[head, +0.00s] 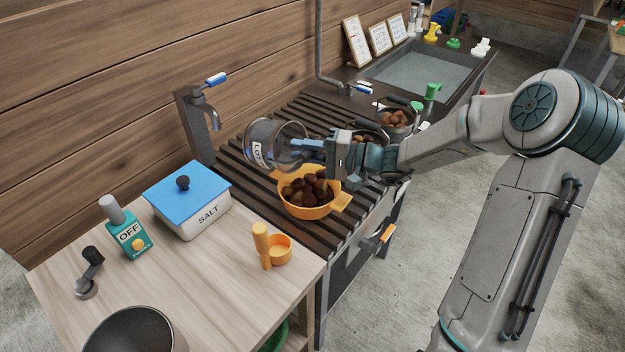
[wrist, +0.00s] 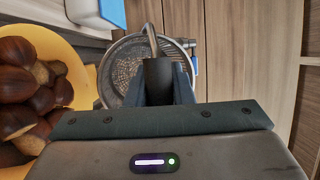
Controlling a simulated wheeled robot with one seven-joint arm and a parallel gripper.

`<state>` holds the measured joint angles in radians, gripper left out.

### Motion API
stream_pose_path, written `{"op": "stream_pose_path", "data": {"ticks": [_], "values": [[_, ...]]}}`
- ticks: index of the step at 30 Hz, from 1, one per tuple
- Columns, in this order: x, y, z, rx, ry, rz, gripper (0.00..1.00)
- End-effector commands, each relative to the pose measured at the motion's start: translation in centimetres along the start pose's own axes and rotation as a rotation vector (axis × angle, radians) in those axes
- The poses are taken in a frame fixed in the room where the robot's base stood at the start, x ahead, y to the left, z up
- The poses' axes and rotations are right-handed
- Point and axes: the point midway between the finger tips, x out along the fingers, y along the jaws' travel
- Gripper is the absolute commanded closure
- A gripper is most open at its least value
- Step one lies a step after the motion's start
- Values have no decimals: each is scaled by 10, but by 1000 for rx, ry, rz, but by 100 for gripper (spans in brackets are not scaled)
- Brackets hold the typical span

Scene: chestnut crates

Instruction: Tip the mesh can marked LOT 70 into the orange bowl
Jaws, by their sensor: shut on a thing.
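The mesh can (head: 285,130) is tipped on its side above the slatted rack, just behind and left of the orange bowl. My gripper (head: 305,150) is shut on the can's handle, which shows between the jaws (wrist: 160,80) in the wrist view. In that view the can (wrist: 124,72) shows bare mesh and no chestnuts. The orange bowl (head: 305,211) stands upright on the rack, full of brown chestnuts. It also shows at the left of the wrist view (wrist: 86,82).
Two more cans of chestnuts stand behind my gripper, one partly hidden (head: 368,130) and one farther back (head: 397,130). A metal tap (head: 196,120) rises left of the can. A blue-lidded SALT box (head: 190,205) and an orange cup (head: 279,250) stand on the front table.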

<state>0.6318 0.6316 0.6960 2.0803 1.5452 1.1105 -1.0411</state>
Motion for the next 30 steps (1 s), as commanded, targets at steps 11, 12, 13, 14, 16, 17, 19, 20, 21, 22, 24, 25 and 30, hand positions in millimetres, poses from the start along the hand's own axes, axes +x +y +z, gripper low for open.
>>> {"op": "stream_pose_path", "data": {"ticks": [11, 12, 13, 14, 16, 17, 19, 20, 21, 22, 24, 25, 30], "values": [[12, -15, -4, 43, -4, 98, 100], [12, -16, -4, 47, -3, 108, 100], [13, -17, -4, 50, -3, 115, 100], [14, -17, -4, 54, -3, 122, 100], [15, -20, -5, 61, -4, 137, 100], [16, -20, -5, 63, -4, 144, 100], [17, -22, -5, 69, -5, 161, 100], [17, -23, -5, 72, -5, 168, 100], [17, -24, -6, 77, -4, 177, 100], [18, -24, -6, 81, -4, 184, 100], [20, -28, -6, 90, -7, 212, 100], [22, -29, -6, 95, -8, 226, 100], [26, -36, -8, 127, -8, 298, 100]]}}
